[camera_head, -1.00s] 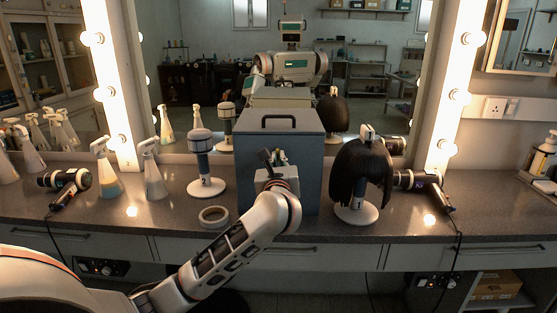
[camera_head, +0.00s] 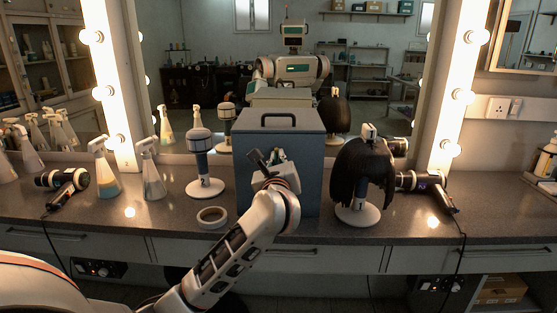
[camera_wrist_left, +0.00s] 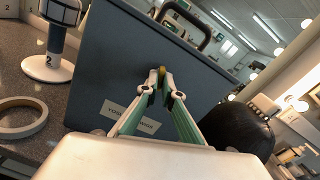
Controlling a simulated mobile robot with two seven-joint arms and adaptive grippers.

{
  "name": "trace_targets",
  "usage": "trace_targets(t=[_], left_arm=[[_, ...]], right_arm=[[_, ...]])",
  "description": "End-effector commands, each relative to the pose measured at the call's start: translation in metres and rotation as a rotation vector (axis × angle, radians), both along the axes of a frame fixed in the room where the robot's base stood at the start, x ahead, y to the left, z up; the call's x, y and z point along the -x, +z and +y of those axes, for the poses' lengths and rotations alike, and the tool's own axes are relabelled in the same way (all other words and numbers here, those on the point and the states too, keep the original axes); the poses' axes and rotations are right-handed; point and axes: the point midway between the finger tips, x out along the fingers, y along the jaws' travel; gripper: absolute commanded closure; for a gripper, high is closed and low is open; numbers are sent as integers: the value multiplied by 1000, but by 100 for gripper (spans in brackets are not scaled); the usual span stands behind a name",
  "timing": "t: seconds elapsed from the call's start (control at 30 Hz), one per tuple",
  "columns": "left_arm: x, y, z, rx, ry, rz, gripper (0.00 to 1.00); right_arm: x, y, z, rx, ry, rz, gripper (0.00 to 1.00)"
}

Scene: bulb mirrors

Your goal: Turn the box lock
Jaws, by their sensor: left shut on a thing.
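The blue-grey box (camera_head: 304,155) stands on the counter before the mirror, with a dark handle on its lid. In the left wrist view the box front (camera_wrist_left: 100,75) looks tilted and bears a pale, partly hidden label (camera_wrist_left: 130,117). My left gripper (camera_wrist_left: 161,84) is at the box front, its fingertips shut on a small yellow lock knob (camera_wrist_left: 162,70). Most of the knob is hidden between the fingers. My right gripper is not in view.
A tape roll (camera_head: 212,216) and a numbered stand (camera_head: 199,162) are left of the box. A dark wig on a stand (camera_head: 361,175) is close on the right. The mirror (camera_head: 220,60) is behind.

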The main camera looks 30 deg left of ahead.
Motion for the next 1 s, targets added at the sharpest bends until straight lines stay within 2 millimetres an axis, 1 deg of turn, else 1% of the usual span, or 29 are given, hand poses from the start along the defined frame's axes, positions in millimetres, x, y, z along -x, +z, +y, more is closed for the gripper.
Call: trace_targets(t=[0.03,0.07,0.3,0.47,0.8,1.0], left_arm=[[0,0,0,1,0,1,86],[0,0,0,1,0,1,79],[0,0,0,0,0,1,79],[1,0,-1,0,0,1,79],[17,1,-11,1,0,1,79],[17,0,-11,0,0,1,79]], right_arm=[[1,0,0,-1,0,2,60],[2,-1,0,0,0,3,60],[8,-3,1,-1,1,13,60],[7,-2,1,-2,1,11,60],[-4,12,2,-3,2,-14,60],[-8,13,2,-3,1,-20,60]])
